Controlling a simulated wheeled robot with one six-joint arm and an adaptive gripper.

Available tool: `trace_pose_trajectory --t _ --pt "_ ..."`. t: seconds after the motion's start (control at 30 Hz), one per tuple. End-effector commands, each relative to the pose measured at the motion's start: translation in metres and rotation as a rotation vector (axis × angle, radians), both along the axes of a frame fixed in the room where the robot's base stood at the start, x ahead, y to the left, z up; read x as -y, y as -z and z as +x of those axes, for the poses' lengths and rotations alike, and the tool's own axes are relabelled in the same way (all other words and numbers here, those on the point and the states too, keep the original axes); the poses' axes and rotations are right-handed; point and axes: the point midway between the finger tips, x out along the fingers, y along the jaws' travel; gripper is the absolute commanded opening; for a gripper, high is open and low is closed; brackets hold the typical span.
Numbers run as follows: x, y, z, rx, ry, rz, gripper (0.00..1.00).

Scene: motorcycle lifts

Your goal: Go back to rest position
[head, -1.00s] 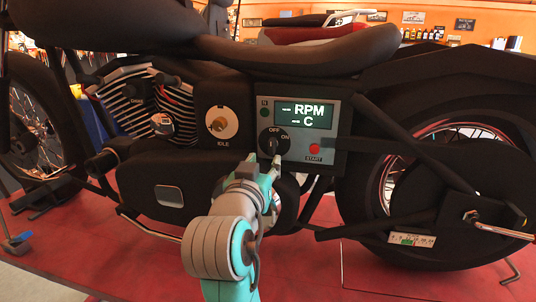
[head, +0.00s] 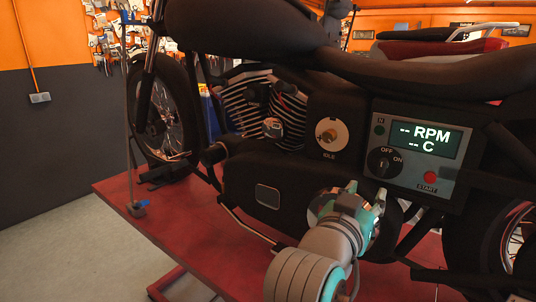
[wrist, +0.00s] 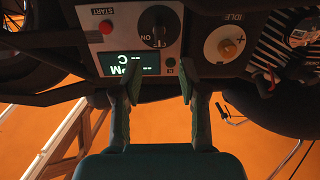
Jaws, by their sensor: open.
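My gripper (head: 363,193) is in front of the motorcycle's lower body in the head view, below the control panel (head: 447,192). In the wrist view my gripper (wrist: 159,88) shows two fingers spread apart with nothing between them. The panel (wrist: 95,45) appears upside down there, beyond the fingers. The panel's black OFF/ON knob (head: 382,162) stands apart from my gripper, its mark roughly upright. The display reads dashes for RPM and C. The red START button (head: 430,177) is at the panel's lower right.
The motorcycle stands on a red lift platform (head: 115,192). The brass IDLE dial (head: 331,134) is left of the panel. The black engine cover and wheel are close to my arm. Grey floor (head: 75,255) at the left is clear.

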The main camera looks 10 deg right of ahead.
Motion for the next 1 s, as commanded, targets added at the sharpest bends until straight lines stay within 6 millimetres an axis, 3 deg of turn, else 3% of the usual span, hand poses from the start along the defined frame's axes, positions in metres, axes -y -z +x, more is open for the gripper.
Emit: trace_pose_trajectory --t 0.17,0.57,0.77,1.0 --pt "-0.002 0.027 0.005 -0.038 -0.043 -0.058 0.42" --pt "-0.016 0.135 0.004 -0.158 -0.254 -0.232 0.42" --pt "-0.025 0.19 -0.011 -0.206 -0.368 -0.278 0.42" --pt "-0.035 0.253 -0.044 -0.254 -0.498 -0.296 0.42"
